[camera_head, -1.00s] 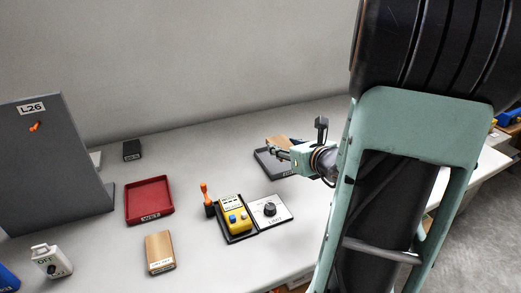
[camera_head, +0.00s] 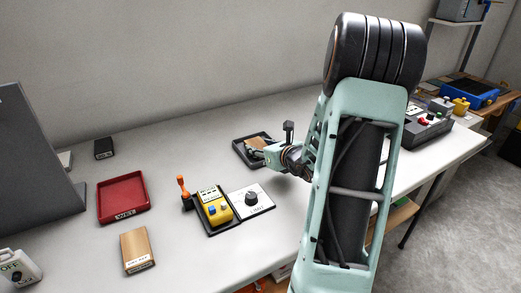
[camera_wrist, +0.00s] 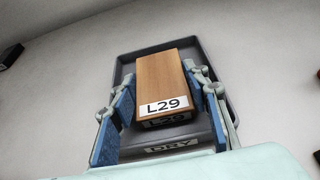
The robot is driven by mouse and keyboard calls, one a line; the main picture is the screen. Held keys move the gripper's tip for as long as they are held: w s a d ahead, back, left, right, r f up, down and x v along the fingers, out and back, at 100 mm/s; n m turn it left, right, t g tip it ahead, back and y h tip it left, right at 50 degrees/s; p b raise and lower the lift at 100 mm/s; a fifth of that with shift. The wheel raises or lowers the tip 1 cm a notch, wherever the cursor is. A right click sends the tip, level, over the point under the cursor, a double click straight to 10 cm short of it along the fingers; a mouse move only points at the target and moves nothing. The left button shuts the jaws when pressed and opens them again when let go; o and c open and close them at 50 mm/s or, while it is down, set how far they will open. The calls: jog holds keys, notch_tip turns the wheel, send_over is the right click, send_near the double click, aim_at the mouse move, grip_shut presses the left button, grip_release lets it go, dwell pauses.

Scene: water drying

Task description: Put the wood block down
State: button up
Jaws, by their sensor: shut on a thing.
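A wood block labelled L29 (camera_wrist: 163,75) is between the blue finger pads of my gripper (camera_wrist: 161,100) in the wrist view. My gripper is shut on its two sides. The dark grey tray labelled DRY (camera_wrist: 128,68) lies beneath the block. In the head view the block (camera_head: 256,142) shows within the outline of the grey tray (camera_head: 238,150), with my gripper (camera_head: 262,150) at its front. The block looks level and very low over the tray floor. I cannot tell whether it touches the floor.
A second wood block (camera_head: 137,251) lies on the table (camera_head: 90,245) near the red WET tray (camera_head: 123,213). A yellow meter (camera_head: 214,208), an orange-handled tool (camera_head: 183,190) and a dial panel (camera_head: 262,202) stand left of my arm. A grey panel (camera_head: 35,165) stands far left.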

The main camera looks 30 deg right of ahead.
jog(key=shift+r, duration=0.1)
jog(key=shift+f, duration=0.25)
jog(key=o, duration=1.2)
jog(key=shift+r, duration=0.1)
jog(key=shift+c, duration=0.2)
jog(key=shift+r, duration=0.3)
jog(key=p+v, duration=0.2)
jog(key=v, duration=1)
jog(key=shift+s+f, duration=0.1)
jog(key=shift+f, duration=0.1)
